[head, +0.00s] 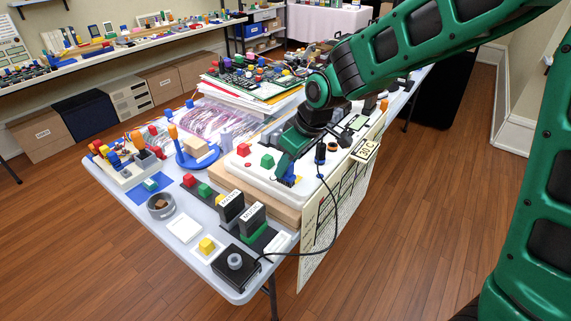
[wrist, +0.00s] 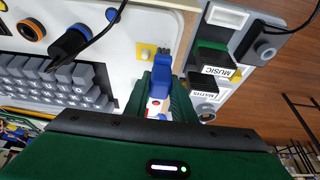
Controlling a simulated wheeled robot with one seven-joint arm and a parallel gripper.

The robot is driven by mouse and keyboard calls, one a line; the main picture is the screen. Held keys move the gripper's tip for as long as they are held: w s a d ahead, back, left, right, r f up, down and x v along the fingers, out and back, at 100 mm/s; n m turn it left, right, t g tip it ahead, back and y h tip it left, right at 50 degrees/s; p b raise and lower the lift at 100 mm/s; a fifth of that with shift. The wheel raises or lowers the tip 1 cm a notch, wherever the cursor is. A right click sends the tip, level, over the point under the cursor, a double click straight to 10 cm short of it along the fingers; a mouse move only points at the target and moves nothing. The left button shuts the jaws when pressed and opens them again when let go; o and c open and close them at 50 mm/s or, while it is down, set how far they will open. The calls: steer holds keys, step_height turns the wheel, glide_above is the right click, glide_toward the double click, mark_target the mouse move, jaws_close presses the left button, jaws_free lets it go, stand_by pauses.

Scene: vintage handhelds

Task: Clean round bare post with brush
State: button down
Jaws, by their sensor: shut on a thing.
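My gripper (head: 287,172) is low over the near part of the white board (head: 262,181) in the head view. In the wrist view my gripper (wrist: 163,100) is shut on a blue brush (wrist: 161,72) with a white and red handle part and dark bristles at its far end. A small yellow square (wrist: 141,55) on the board bears what looks like a small grey round post (wrist: 146,53). The bristles are just right of this square; I cannot tell whether they touch the post. In the head view my gripper hides that spot.
Labelled black-and-green cartridges (wrist: 212,62) stand right. A black cable (head: 325,225) hangs past the table's edge. Red and green cubes (head: 267,160) stand nearby.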

mark_target(292, 177)
steer(key=shift+s+d+f, duration=0.15)
steer(key=shift+s+d, duration=0.55)
steer(key=shift+d, duration=0.15)
steer(key=shift+d, duration=0.1)
steer(key=shift+s+d, duration=0.3)
steer(key=shift+s, duration=0.05)
steer(key=shift+w+r, duration=0.1)
steer(key=shift+r, duration=0.45)
step_height(292, 177, up, 5)
steer(key=shift+r, duration=0.1)
